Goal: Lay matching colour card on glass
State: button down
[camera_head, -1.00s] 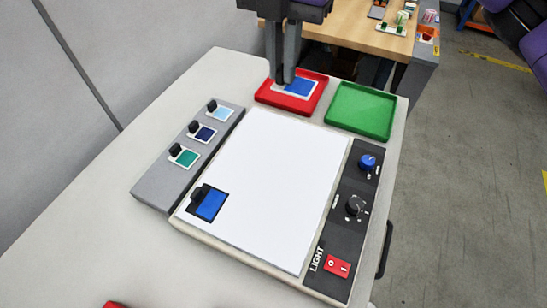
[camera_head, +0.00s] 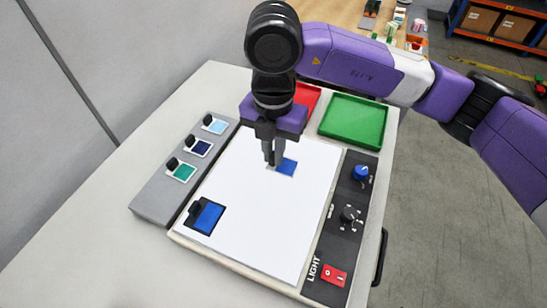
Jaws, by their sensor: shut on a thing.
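My gripper (camera_head: 271,156) is over the upper middle of the white glass panel (camera_head: 262,215), pointing down. It is shut on a blue colour card (camera_head: 287,167), whose blue part sticks out to the right of the fingers. I cannot tell whether the card touches the glass. Another blue card in a black holder with a dark knob (camera_head: 208,217) lies at the glass's lower left corner. The grey rack (camera_head: 158,200) on the left bears a light blue card (camera_head: 216,125), a dark blue card (camera_head: 200,147) and a teal card (camera_head: 182,171), each with a black knob.
A red tray (camera_head: 308,95), partly hidden by my arm, and an empty green tray (camera_head: 353,121) stand behind the glass. On the right, a dark panel has a blue knob (camera_head: 361,173), a black knob (camera_head: 349,214) and a red LIGHT switch (camera_head: 333,275).

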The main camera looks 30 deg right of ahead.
jog(key=shift+f, duration=1.4)
jog(key=shift+f, duration=0.15)
jog(key=c, duration=1.5)
grip_release()
notch_tip(320, 180, up, 12)
jog(key=shift+r+b, duration=0.2)
jog(key=shift+b, duration=0.15)
